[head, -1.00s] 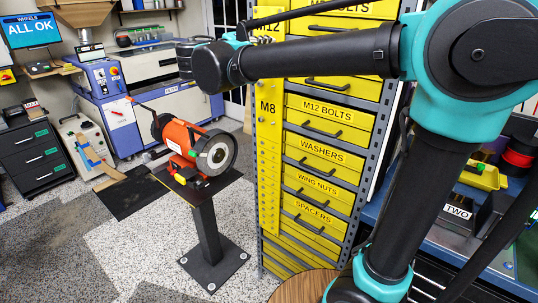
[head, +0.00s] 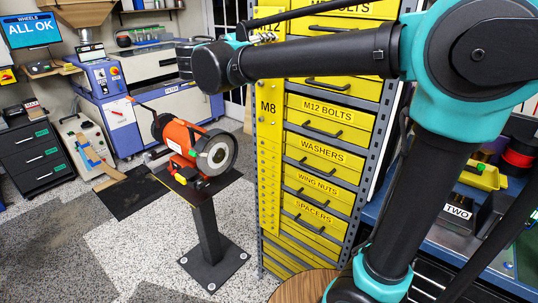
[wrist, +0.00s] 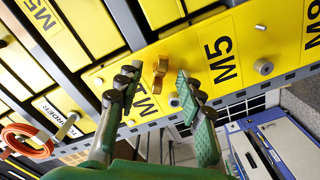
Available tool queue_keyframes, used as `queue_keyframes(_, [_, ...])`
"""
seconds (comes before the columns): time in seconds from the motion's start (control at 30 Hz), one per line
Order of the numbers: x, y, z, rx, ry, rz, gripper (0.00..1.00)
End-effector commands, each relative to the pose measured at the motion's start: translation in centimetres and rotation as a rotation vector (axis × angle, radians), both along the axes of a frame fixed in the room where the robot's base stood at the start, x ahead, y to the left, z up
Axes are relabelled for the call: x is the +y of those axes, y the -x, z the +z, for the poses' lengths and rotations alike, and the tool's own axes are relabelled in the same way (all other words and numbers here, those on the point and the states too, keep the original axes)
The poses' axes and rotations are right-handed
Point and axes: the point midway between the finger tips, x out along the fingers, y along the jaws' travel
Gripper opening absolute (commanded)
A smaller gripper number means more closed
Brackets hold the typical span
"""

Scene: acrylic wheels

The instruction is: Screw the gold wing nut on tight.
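The gold wing nut (wrist: 160,70) shows in the wrist view against the yellow strip (wrist: 240,45), close to the partly covered label that begins "M1". My gripper (wrist: 157,75) is open, with one dark-tipped green finger on each side of the wing nut. Gaps show between the wing nut and both fingertips. I cannot tell how far the nut is threaded on, as its stud is hidden. In the head view the yellow strip (head: 268,150) runs down the cabinet's left edge. My arm covers most of the gripper there, and the wing nut cannot be made out.
Silver studs (wrist: 263,66) stick out of the strip near my fingers. The yellow drawers (head: 325,120) have protruding black handles. An orange ring-shaped thing (wrist: 28,142) shows at left in the wrist view.

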Motion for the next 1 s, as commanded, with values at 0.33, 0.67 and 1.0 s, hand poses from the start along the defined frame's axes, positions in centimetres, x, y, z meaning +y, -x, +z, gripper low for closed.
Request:
queue_keyframes(0.33, [1.0,1.2,0.0,0.0,0.001,0.002,0.38])
queue_keyframes(0.67, [5.1,6.3,0.0,0.001,0.001,0.005,0.38])
queue_keyframes(1.0, [7.3,9.4,0.0,0.0,0.0,0.001,0.38])
